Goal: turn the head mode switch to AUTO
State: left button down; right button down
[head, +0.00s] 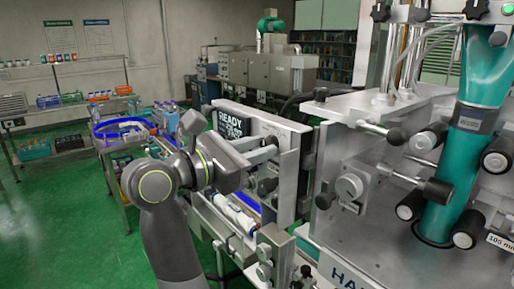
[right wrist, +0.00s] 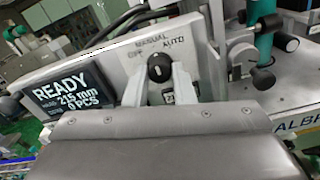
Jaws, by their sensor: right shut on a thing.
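The head mode switch (right wrist: 158,67) is a round black knob with a small white mark on a grey panel. The words OFF, MANUAL and AUTO are printed around it, with AUTO at upper right. I cannot tell surely which word the mark faces. My right gripper (right wrist: 160,78) has its two pale fingers on either side of the knob, shut on it. My left gripper is not in view.
A shelf (head: 70,104) stands at left over green floor.

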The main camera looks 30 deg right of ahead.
jog(key=shift+m+b, duration=4.5)
jog(key=shift+b, duration=1)
jog(key=c, duration=1.2)
grip_release()
